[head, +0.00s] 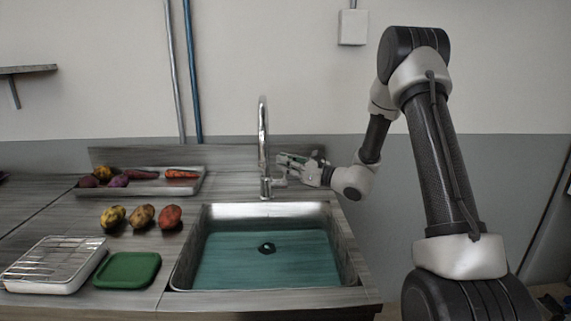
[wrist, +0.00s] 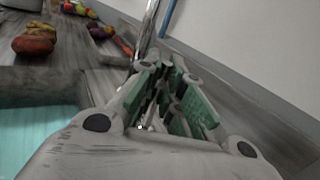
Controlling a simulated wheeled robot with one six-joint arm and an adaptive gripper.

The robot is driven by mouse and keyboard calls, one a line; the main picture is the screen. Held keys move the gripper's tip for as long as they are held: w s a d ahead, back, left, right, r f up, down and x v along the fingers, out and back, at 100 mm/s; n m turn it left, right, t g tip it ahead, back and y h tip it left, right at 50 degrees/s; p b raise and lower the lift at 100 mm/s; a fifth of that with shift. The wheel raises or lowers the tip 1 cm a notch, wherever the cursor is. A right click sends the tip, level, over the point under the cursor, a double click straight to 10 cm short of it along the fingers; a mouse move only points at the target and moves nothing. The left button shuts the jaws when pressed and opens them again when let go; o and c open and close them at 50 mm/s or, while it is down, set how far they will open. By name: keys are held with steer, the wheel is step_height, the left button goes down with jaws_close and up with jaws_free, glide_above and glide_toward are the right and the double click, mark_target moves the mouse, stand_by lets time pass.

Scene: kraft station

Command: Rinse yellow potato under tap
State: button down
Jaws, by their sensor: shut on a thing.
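The yellow potato (head: 112,217) lies on the counter left of the sink, at the left end of a row of three. The chrome tap (head: 264,150) stands upright behind the sink (head: 193,245); its post also shows in the wrist view (wrist: 150,32). No water stream is visible. My gripper (head: 291,164) is just right of the tap, behind the sink's back rim. Its green-padded fingers (wrist: 172,100) are closed in beside the tap, around what seems to be the tap's lever, mostly hidden between them.
An orange-brown potato (head: 142,216) and a red potato (head: 170,216) lie beside the yellow one. A tray (head: 150,188) of vegetables stands behind them. A wire rack (head: 58,262) and a green board (head: 128,270) lie in front. The sink holds only its drain.

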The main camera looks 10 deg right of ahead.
steer(key=c, duration=1.5)
jaws_free()
steer(key=v, duration=1.2)
steer(key=shift+f, duration=0.1)
